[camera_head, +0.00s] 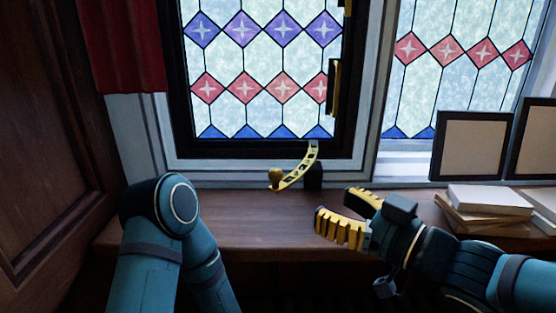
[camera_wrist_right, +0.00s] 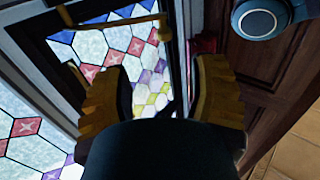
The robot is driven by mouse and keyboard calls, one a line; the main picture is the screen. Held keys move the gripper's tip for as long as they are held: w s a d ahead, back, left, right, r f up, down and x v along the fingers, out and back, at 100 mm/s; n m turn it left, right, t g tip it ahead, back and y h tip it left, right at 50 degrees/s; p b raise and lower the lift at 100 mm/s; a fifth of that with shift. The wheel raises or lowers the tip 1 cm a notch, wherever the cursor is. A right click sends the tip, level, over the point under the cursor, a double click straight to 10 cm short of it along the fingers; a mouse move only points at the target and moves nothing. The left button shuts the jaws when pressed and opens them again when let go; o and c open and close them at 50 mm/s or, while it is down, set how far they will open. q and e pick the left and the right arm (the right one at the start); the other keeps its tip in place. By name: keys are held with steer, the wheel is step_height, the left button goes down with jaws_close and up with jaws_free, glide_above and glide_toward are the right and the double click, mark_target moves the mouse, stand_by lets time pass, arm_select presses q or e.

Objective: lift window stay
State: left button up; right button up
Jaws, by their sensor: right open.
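The window stay (camera_head: 298,174) is a brass-yellow curved bar with holes and a round knob at its left end. It extends from a dark bracket (camera_head: 314,176) at the bottom of the dark window frame, above the wooden sill. It also shows as a yellow bar at the top of the right wrist view (camera_wrist_right: 115,22). My right gripper (camera_head: 336,206), with yellow ribbed fingers, is open and empty, to the right of and nearer than the stay, apart from it. Both its fingers show in the wrist view (camera_wrist_right: 158,72). My left gripper is out of view; only its arm shows.
The stained-glass window (camera_head: 262,60) stands behind the stay, with a dark handle (camera_head: 333,88) on its frame. Books (camera_head: 488,200) and dark picture frames (camera_head: 472,145) occupy the right of the sill. A wooden panel (camera_head: 45,130) bounds the left. The sill (camera_head: 255,235) is clear in the middle.

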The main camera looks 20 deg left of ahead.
mark_target(281, 178)
steer(key=x, duration=0.4)
steer(key=b+x, duration=0.1)
steer(key=x, duration=0.4)
steer(key=b+x, duration=0.1)
steer(key=x, duration=0.3)
steer(key=shift+s+a+r, duration=0.1)
steer(key=shift+a+r, duration=0.1)
steer(key=shift+a, duration=0.2)
jaws_close()
